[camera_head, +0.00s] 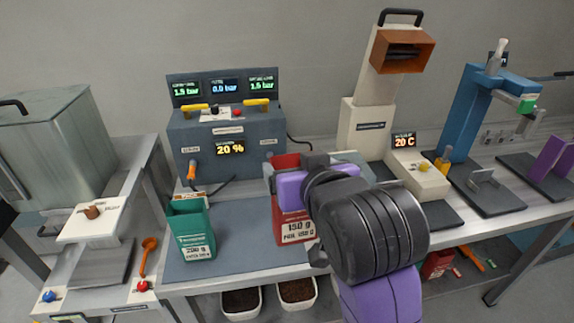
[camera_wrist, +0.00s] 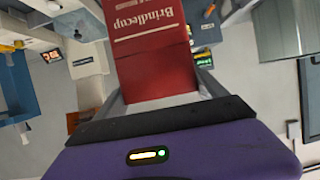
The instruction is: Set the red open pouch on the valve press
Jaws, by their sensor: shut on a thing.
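The red open pouch (camera_head: 293,226) stands upright with its mouth up, above the front part of the middle bench. My gripper (camera_head: 284,172) is shut on its upper part. The pouch also shows large in the wrist view (camera_wrist: 153,50), between the fingers. I cannot tell whether its bottom touches the bench mat. A blue lever press (camera_head: 472,112) at the right, which looks like the valve press, has a pale handle and a dark base plate (camera_head: 497,203) with a small grey holder. My arm hides part of the bench between pouch and press.
A green pouch (camera_head: 190,231) stands left of the red one. A dark machine (camera_head: 226,133) with gauges is behind. A cream sealer (camera_head: 368,130) and a 20 C box (camera_head: 418,180) stand between pouch and press. A purple pouch (camera_head: 550,156) is far right.

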